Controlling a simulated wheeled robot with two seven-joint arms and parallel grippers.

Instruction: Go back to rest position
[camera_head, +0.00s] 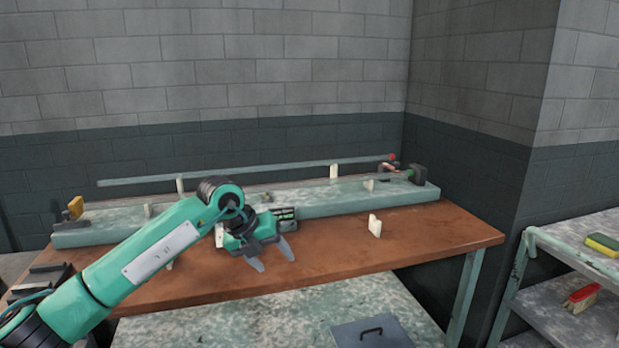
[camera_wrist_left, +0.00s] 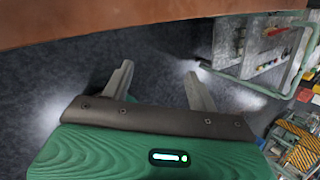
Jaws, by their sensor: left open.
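My left gripper (camera_head: 272,258) is open and empty, in front of the long bench fixture and over the front part of the wooden tabletop. In the left wrist view its two fingers (camera_wrist_left: 160,85) are spread apart with only dark floor between them. My left forearm hides part of the base. My right gripper does not show.
The brown wooden table (camera_head: 400,246) has bare room at its front right. A cream block (camera_head: 374,226) stands there. A yellow part (camera_head: 75,207) is at the left end. A metal side table (camera_head: 580,240) stands at the right. A brick wall is behind.

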